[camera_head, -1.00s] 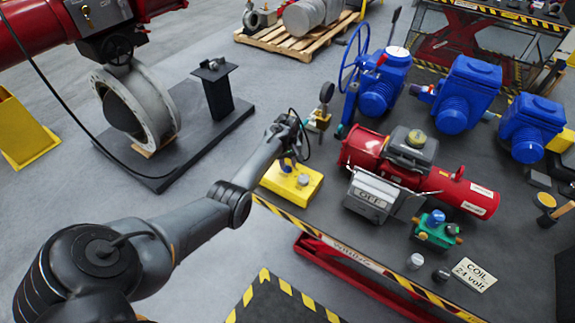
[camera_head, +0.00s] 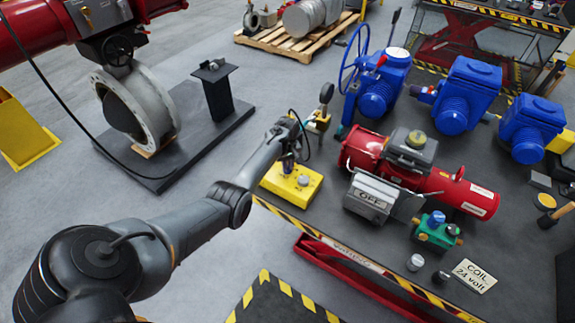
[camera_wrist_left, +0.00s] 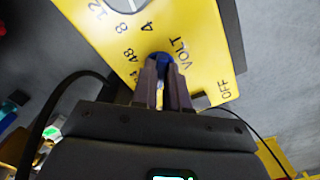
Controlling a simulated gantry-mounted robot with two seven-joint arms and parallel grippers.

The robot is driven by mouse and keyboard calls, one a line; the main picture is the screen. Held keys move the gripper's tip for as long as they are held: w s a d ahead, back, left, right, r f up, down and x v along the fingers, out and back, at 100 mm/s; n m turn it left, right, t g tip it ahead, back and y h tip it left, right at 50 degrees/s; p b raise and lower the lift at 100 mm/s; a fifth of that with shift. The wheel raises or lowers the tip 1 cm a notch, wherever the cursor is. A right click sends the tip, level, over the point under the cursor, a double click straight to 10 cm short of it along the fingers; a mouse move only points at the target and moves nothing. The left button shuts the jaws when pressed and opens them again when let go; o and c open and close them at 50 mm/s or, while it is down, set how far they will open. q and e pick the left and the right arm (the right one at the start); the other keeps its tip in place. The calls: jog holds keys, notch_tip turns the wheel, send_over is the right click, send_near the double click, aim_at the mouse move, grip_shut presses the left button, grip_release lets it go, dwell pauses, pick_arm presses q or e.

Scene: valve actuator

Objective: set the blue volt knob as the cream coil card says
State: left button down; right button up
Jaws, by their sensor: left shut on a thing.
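The yellow box (camera_head: 310,187) stands on the table's left end. In the left wrist view its yellow face (camera_wrist_left: 205,58) carries the words VOLT and OFF and the number 48, with another number partly hidden by a finger. The blue volt knob (camera_wrist_left: 160,58) sits between my left fingertips. My left gripper (camera_wrist_left: 164,66) is shut on it; the gripper also shows over the box in the head view (camera_head: 288,166). The fingers hide most of the knob, so its pointing direction cannot be read. The cream coil card (camera_head: 473,277) reads "COIL 24 volt". My right gripper is out of view.
A grey knob (camera_head: 303,181) is on the same box, close to my gripper. A red actuator (camera_head: 440,182) with a grey OFF box (camera_head: 371,199) and a green block (camera_head: 437,235) stand to the right. Two small knobs (camera_head: 416,262) lie near the table's front edge.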

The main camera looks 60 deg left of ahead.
pick_arm(q)
jog(key=shift+r+m, duration=0.1)
jog(key=shift+m, duration=0.2)
jog(key=shift+m+p, duration=0.5)
jog(key=shift+p, duration=0.05)
jog(key=shift+m+p, duration=0.55)
jog(key=shift+m, duration=0.65)
jog(key=m, duration=0.3)
jog(key=shift+p, duration=0.4)
jog(key=shift+m, duration=1.3)
jog(key=c, duration=1.1)
grip_release()
jog(key=shift+c, duration=0.2)
